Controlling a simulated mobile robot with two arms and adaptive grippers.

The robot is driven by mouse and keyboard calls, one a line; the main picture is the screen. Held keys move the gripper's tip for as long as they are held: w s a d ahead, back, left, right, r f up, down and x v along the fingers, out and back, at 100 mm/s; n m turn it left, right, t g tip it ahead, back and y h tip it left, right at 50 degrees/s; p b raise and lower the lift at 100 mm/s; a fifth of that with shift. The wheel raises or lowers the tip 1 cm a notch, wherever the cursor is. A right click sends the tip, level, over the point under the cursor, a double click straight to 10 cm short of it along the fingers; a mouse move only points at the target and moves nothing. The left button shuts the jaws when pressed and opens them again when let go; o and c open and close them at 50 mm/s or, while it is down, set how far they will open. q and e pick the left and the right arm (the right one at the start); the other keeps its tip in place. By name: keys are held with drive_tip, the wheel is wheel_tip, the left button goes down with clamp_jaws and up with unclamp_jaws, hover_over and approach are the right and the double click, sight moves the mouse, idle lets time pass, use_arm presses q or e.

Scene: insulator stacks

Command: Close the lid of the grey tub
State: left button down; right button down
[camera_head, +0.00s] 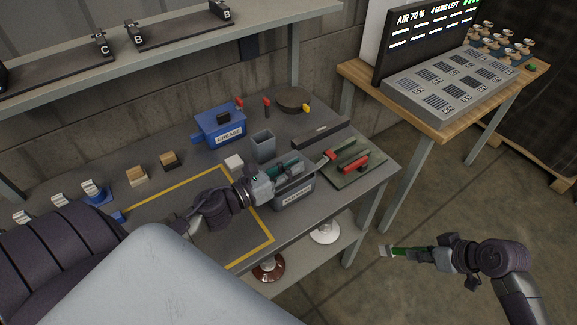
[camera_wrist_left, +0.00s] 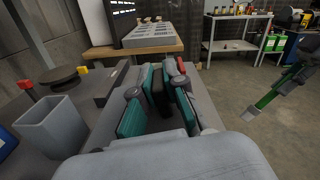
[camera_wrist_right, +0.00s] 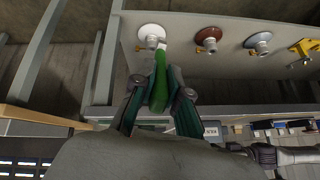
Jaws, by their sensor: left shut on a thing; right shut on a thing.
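The grey tub (camera_head: 296,199), with a pale label on its front, stands near the front right edge of the workbench. My left gripper (camera_head: 289,168) is over its top, its teal fingers closed. In the left wrist view the fingers (camera_wrist_left: 158,98) are around a dark upright part, which looks like the tub's lid; the fingers hide most of it. My right gripper (camera_head: 424,253) is off the bench to the right, over the floor. It is shut on a green-handled tool (camera_wrist_right: 161,82) with a pale tip, clear of everything else.
A blue grease tub (camera_head: 221,128) and an open grey box (camera_head: 263,145) stand behind the grey tub. A green board (camera_head: 353,170) with red-handled parts lies to its right. A wooden table (camera_head: 445,120) holds a screen and panel. Yellow tape marks the bench.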

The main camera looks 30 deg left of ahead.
use_arm(q)
drive_tip(key=shift+s+d+f+m+b, duration=0.1)
drive_tip(key=shift+d+f+m+b, duration=0.1)
drive_tip(key=shift+f+m+b, duration=0.35)
drive_tip(key=shift+s+d+f+m+b, duration=0.1)
drive_tip(key=shift+d+f+m+b, duration=0.1)
drive_tip(key=shift+f+m+b, duration=0.35)
drive_tip(key=c, duration=1.2)
unclamp_jaws()
drive_tip(key=shift+r, duration=0.1)
drive_tip(key=v, duration=1.2)
